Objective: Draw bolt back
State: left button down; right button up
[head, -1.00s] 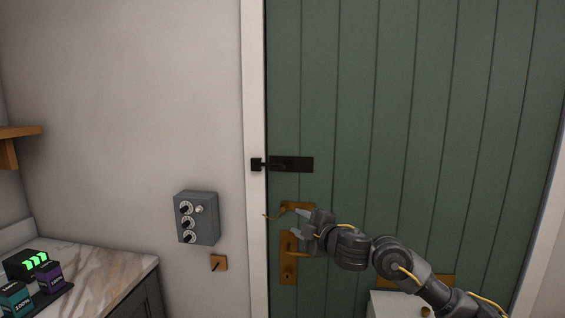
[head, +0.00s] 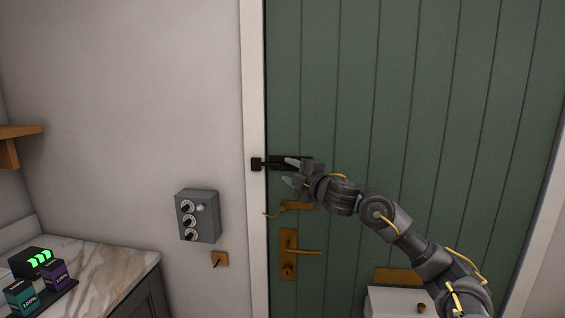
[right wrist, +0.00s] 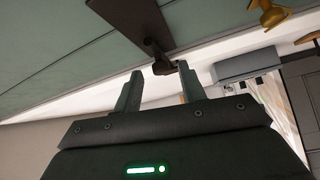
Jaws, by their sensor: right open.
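The black bolt (head: 272,163) is mounted on the green door (head: 400,110) near its left edge, its end reaching the black keeper (head: 256,164) on the white frame. My right gripper (head: 288,171) is open in front of the bolt and hides part of its plate. In the right wrist view the dark bolt plate (right wrist: 138,22) runs down to a small knob (right wrist: 163,66), which appears between the two fingertips (right wrist: 158,78) and a little beyond them. I cannot tell if either finger touches it. My left gripper is not in view.
Below the bolt are a brass hook plate (head: 297,206) and a brass lever handle (head: 306,252). A grey box with dials (head: 198,216) hangs on the wall at left. A marble counter (head: 110,262) stands at lower left and a white cabinet (head: 390,300) at lower right.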

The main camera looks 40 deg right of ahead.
aim_at(282, 167)
jog(key=shift+w+d+r+p, duration=0.1)
jog(key=shift+w+p, duration=0.2)
jog(key=shift+w, duration=0.75)
jog(key=shift+w+d+r+p, duration=0.1)
jog(key=shift+w+p, duration=0.15)
jog(key=shift+w, duration=0.8)
jog(key=shift+f, duration=0.1)
jog(key=shift+c, duration=0.2)
grip_shut()
